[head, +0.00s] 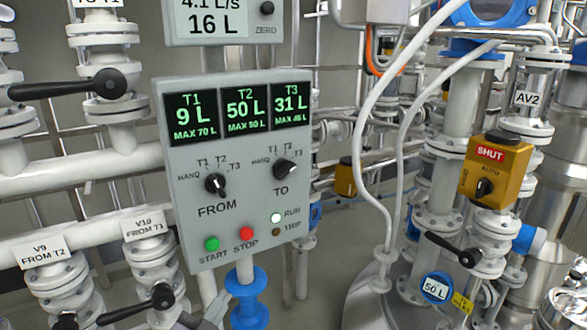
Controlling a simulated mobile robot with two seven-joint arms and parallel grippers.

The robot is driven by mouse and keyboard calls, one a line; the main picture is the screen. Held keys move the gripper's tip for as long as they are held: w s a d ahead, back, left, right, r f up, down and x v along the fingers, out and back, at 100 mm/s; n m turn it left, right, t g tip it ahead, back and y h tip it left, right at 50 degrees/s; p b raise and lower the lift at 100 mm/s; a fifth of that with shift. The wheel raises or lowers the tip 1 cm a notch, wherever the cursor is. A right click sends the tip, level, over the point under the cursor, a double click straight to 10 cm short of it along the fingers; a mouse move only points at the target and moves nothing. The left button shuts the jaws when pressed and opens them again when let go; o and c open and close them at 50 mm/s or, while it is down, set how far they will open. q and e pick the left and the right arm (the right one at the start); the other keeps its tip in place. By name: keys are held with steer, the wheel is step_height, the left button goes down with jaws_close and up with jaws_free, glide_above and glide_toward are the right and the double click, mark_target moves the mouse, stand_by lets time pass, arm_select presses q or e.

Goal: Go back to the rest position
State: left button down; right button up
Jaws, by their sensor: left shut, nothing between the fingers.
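My right gripper is out of view. The grey panel has three displays: T1 at 9 L, T2 at 50 L, T3 at 31 L. The FROM knob (215,184) and the TO knob (285,169) sit below them; the TO knob seems turned toward T3. The green START button (211,244) and red STOP button (246,234) are at the bottom. The RUN lamp (276,217) is lit white; the TRIP lamp (276,232) is dark.
A blue flanged pipe (247,304) is under the panel. A yellow actuator (494,170) reading SHUT, near label AV2, and white hoses (366,150) are at right. A meter (222,22) reads 16 L.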

arm_select(q)
steer(key=s+a+f+n+g, duration=0.2)
steer(key=s+f+n+g, duration=0.1)
steer(key=s+f, duration=0.7)
steer(key=s+a+f+n+g+y, duration=0.1)
steer(key=s+a+f+n+g, duration=0.1)
steer(key=s+f, duration=0.8)
steer(key=shift+s+f+n+g, duration=0.15)
steer(key=shift+f+n+g, duration=0.4)
steer(key=shift+g, duration=0.65)
stand_by(1.1)
